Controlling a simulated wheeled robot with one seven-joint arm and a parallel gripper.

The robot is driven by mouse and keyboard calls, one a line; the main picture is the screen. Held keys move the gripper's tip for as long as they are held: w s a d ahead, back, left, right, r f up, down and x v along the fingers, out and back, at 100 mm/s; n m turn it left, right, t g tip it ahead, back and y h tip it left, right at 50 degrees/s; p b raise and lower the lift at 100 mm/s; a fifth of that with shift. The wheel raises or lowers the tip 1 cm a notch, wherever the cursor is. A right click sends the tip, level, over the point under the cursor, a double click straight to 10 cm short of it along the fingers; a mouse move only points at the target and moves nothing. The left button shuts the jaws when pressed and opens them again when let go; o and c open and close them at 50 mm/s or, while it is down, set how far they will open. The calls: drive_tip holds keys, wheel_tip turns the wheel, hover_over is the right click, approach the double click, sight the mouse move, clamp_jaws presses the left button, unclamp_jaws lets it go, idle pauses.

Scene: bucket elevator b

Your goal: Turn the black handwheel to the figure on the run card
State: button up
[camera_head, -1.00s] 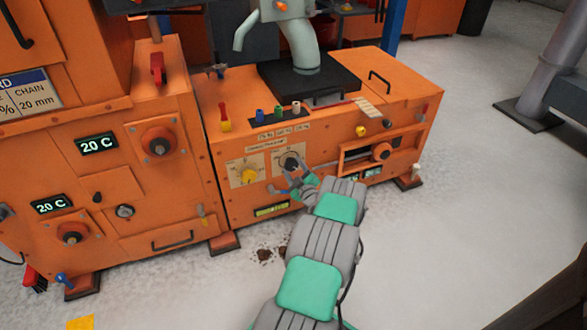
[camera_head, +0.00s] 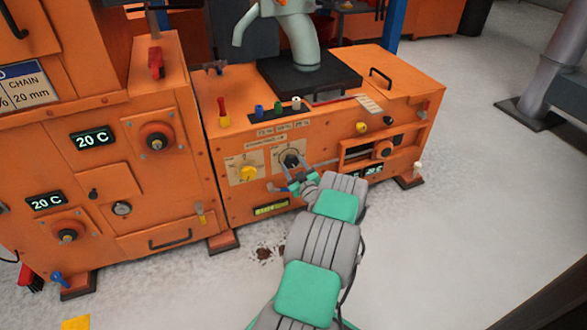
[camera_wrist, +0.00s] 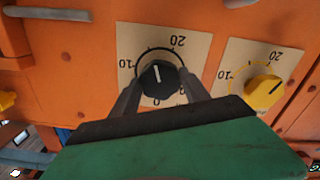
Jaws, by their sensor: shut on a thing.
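The black handwheel (camera_head: 291,160) is a small ribbed knob on a pale dial plate on the low orange machine. In the wrist view the black handwheel (camera_wrist: 158,80) has a white pointer line aimed up, between the 10 and 20 marks. My gripper (camera_wrist: 160,92) is shut on it, one finger on each side; it also shows in the head view (camera_head: 296,177). The run card (camera_head: 28,88) is at the left edge, partly cut off; "CHAIN" and "20 mm" are readable, the rest is cropped.
A yellow knob (camera_head: 248,173) with its own dial sits beside the black handwheel, also seen in the wrist view (camera_wrist: 264,88). A slotted panel with an orange-rimmed knob (camera_head: 383,150) is to the right. A small lit display (camera_head: 271,208) is below. The floor in front is mostly clear.

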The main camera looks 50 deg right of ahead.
drive_tip(key=m+b, duration=0.2)
drive_tip(key=m, duration=0.2)
drive_tip(key=shift+f, duration=0.1)
drive_tip(key=shift+m+b, duration=0.55)
drive_tip(key=shift+m, duration=1.25)
drive_tip(key=o, duration=1.3)
drive_tip(key=shift+o, duration=0.2)
drive_tip(key=p+v, duration=0.2)
drive_tip(key=v, duration=0.5)
drive_tip(key=shift+s+a, duration=0.2)
drive_tip(key=shift+s, duration=0.15)
